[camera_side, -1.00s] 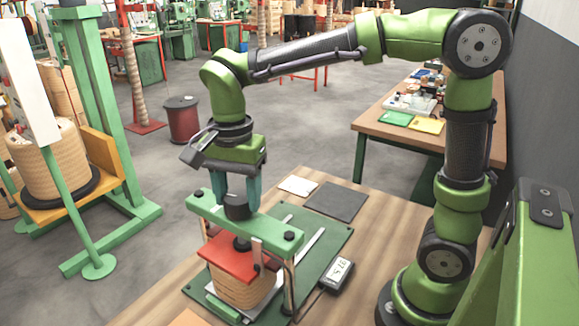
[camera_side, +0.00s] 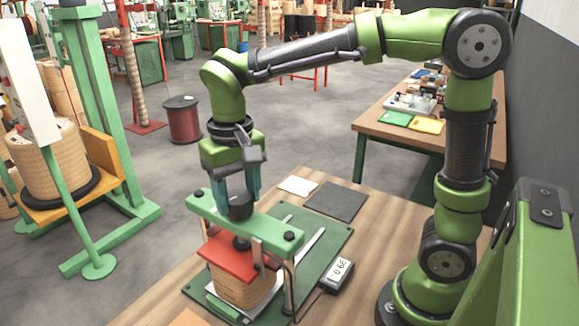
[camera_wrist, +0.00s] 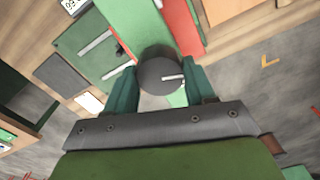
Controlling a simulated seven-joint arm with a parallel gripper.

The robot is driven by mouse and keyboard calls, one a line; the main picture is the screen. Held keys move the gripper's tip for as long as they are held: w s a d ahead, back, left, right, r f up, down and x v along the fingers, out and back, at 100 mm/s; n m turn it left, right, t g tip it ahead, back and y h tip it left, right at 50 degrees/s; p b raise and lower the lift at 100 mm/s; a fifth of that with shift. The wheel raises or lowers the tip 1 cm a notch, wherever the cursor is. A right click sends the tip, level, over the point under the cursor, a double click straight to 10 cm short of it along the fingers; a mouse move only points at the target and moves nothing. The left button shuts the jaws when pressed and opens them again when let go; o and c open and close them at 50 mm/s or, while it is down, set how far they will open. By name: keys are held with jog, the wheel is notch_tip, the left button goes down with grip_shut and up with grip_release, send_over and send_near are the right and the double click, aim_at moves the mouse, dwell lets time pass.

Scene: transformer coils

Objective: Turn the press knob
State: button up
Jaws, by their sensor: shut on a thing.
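The black press knob (camera_side: 240,207) stands on top of the green crossbar (camera_side: 270,234) of the press. My gripper (camera_side: 238,200) points down over the crossbar with its teal fingers shut on the knob from two sides. In the wrist view the knob (camera_wrist: 161,72) sits between the fingertips, its white mark pointing right. Below the crossbar a red plate (camera_side: 238,256) rests on a tan wound coil (camera_side: 240,288). A small display (camera_side: 339,274) beside the press appears to read 39.0.
The press stands on a green base plate (camera_side: 325,240) on a wooden table (camera_side: 385,215). A dark grey pad (camera_side: 336,201) and a white card (camera_side: 298,185) lie behind it. A green stand with a large coil (camera_side: 48,160) is at the left.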

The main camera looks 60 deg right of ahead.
aim_at(238, 196)
jog(key=n, duration=0.5)
jog(key=shift+r+n, duration=0.1)
jog(key=shift+n, duration=0.2)
jog(key=n, duration=0.9)
jog(key=shift+n, duration=2.7)
jog(key=o, duration=1)
jog(key=shift+o, duration=0.2)
notch_tip(238, 196, up, 17)
